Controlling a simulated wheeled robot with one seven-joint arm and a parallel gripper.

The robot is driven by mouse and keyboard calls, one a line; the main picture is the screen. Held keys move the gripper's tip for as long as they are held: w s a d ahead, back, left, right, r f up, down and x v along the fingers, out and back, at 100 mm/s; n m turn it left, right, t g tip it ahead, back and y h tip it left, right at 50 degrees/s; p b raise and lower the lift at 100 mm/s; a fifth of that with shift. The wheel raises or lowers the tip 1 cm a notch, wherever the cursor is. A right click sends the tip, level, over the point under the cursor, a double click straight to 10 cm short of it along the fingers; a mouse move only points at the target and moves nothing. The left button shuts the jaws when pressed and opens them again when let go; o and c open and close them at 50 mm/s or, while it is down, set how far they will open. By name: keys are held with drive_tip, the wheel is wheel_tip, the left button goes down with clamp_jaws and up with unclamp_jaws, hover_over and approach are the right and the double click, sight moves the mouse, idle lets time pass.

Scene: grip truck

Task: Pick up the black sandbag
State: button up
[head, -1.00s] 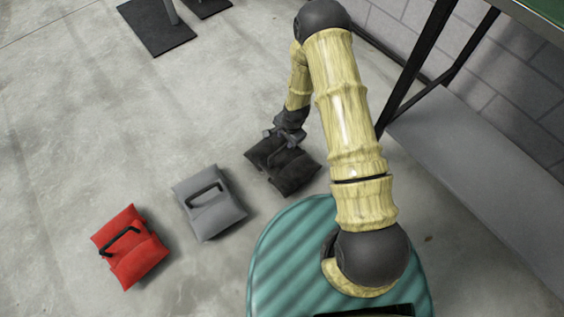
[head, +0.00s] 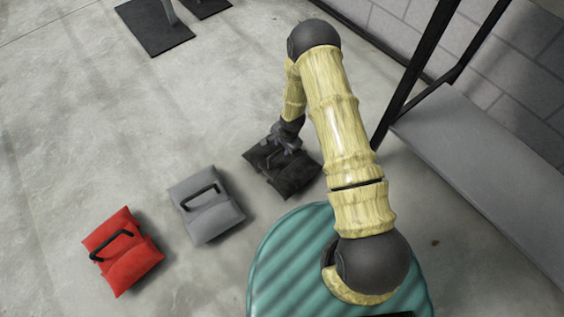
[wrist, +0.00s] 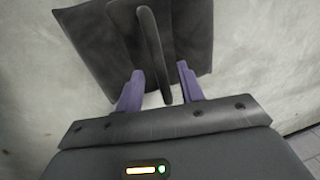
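The black sandbag (head: 290,178) lies on the concrete floor, to the right of the grey sandbag, near the front of my base. In the wrist view the black sandbag (wrist: 102,40) fills the top middle, with its dark handle (wrist: 150,48) running up its centre. My gripper (head: 284,146) is over the far side of the black sandbag. In the wrist view my gripper (wrist: 158,84) is open, with its two purple fingers apart on either side of the near end of the handle. I cannot tell whether either finger touches it.
A grey sandbag (head: 212,218) and a red sandbag (head: 130,266) lie to the left on the floor. A grey bench or shelf (head: 490,170) with a black metal frame (head: 420,70) stands on the right. Dark base plates (head: 152,28) stand far back. Floor at left is open.

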sight(282, 148)
drive_tip(key=f, duration=0.1)
drive_tip(key=f+b, duration=0.2)
drive_tip(key=shift+w+a+f, duration=0.2)
drive_tip(key=shift+w+f, duration=0.1)
drive_tip(key=shift+f, duration=0.05)
clamp_jaws()
drive_tip(key=shift+r, duration=0.1)
idle(1.3)
drive_tip(key=shift+w+r, duration=0.1)
drive_tip(key=shift+w, duration=0.05)
